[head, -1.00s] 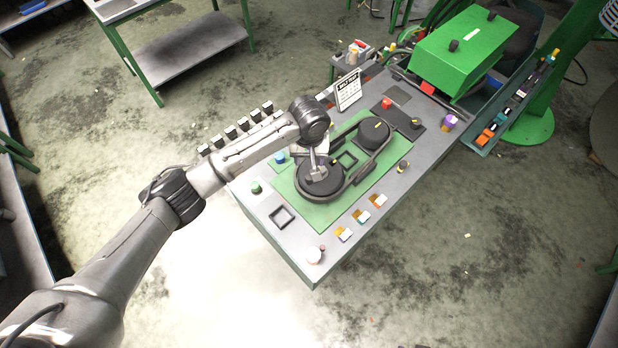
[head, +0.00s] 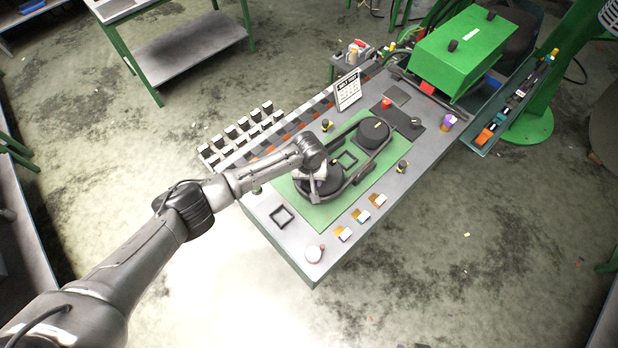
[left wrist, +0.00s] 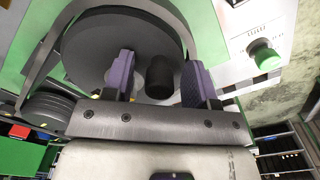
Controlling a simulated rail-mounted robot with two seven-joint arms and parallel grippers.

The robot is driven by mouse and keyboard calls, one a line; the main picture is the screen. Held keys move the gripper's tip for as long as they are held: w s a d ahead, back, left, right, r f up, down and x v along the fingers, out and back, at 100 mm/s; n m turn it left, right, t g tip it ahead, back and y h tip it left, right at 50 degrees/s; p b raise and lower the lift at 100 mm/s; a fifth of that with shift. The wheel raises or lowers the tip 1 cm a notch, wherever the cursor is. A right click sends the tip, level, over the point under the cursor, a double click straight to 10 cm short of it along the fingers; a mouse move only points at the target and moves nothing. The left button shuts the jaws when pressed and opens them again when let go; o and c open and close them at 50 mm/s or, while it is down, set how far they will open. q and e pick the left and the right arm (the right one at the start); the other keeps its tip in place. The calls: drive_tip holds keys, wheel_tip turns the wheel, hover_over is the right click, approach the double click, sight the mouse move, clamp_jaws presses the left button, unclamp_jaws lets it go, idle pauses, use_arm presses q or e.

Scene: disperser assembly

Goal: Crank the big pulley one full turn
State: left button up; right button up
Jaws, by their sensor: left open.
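The big pulley (head: 333,184) is a dark disc on the green plate of the bench in the head view, partly hidden by my left gripper (head: 314,186). In the left wrist view the pulley (left wrist: 92,45) fills the upper middle. Its short black crank knob (left wrist: 160,76) stands upright, off-centre on the disc. My left gripper (left wrist: 157,76) is open, with one purple-padded finger on each side of the knob. Gaps show between knob and fingers. A second dark pulley (head: 374,132) sits behind and to the right. My right gripper is out of view.
A dark belt or rim runs around the pulleys. On the bench are a sign (head: 347,91), a red button (head: 386,103), a square frame (head: 282,217) and a white round part (head: 315,253). A green box (head: 463,50) stands behind.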

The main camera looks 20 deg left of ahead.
use_arm(q)
drive_tip(key=shift+c, duration=0.3)
clamp_jaws()
idle(0.3)
